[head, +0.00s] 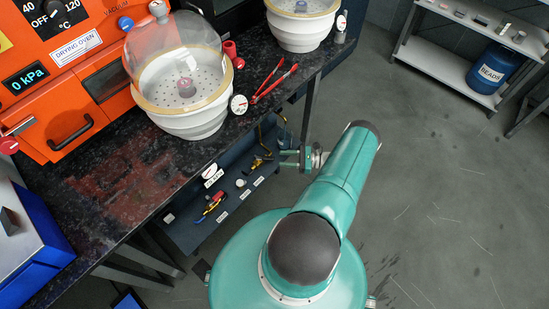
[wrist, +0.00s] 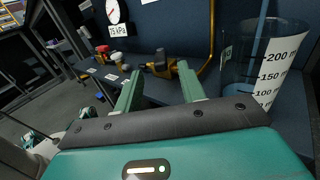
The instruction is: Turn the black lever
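The black lever (wrist: 160,62) sits on a brass valve (wrist: 178,71) on the dark shelf. In the wrist view it shows ahead of my gripper (wrist: 158,78), between the two green fingertips. The fingers are spread wide with nothing visibly held between them. Whether they touch the lever cannot be told. In the head view the brass valve (head: 262,161) is small on the shelf below the bench, and my gripper (head: 289,158) reaches in from the right, close to it. The lever's exact angle is hard to tell.
A graduated clear beaker (wrist: 262,65) stands close to the right finger. A curved brass pipe (wrist: 208,45) rises behind the valve. A red-handled valve (wrist: 103,51) and a dial gauge (wrist: 113,11) are to the left. The bench top (head: 105,185) overhangs the shelf (head: 190,236).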

